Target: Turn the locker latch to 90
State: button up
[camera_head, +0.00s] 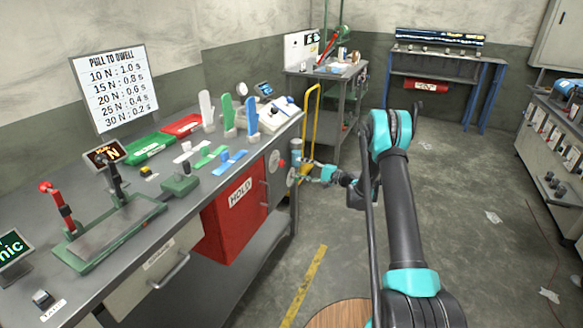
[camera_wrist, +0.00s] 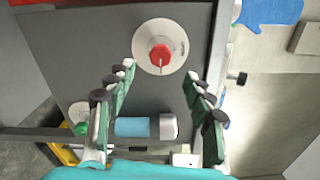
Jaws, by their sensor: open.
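The only turning part resembling a latch is a red knob (camera_wrist: 160,54) on a round white plate on a grey panel. A thin light line on the knob points roughly downward in the wrist view.
A blue cylinder with a grey end (camera_wrist: 132,127) lies between the fingers' bases in the wrist view. A green button (camera_wrist: 80,128) is at lower left. The red HOLD box (camera_head: 232,215) hangs under the bench. A yellow trolley (camera_head: 311,120) stands behind; open floor lies right.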

jog(key=shift+v, duration=1.1)
jog(key=s+d+r+n+g+h, duration=0.1)
jog(key=s+d+r+n+h, duration=0.25)
jog(key=s, duration=0.65)
jog(key=s+d+r+g+h, duration=0.1)
jog(key=s+d+r+h, duration=0.2)
jog(key=s+r+h, duration=0.5)
jog(key=s+d+f+n+h, duration=0.1)
jog(key=s+d+f, duration=0.1)
jog(key=s+d, duration=0.3)
jog(key=s+d+f+n+h, duration=0.1)
jog(key=s+d, duration=0.4)
jog(key=s, duration=0.9)
jog(key=s+d+f+n+h, duration=0.1)
jog(key=s+d+f+h, duration=0.2)
jog(key=s, duration=0.7)
jog(key=shift+s+d, duration=0.15)
jog(key=shift+d, duration=1)
jog(key=shift+h, duration=0.25)
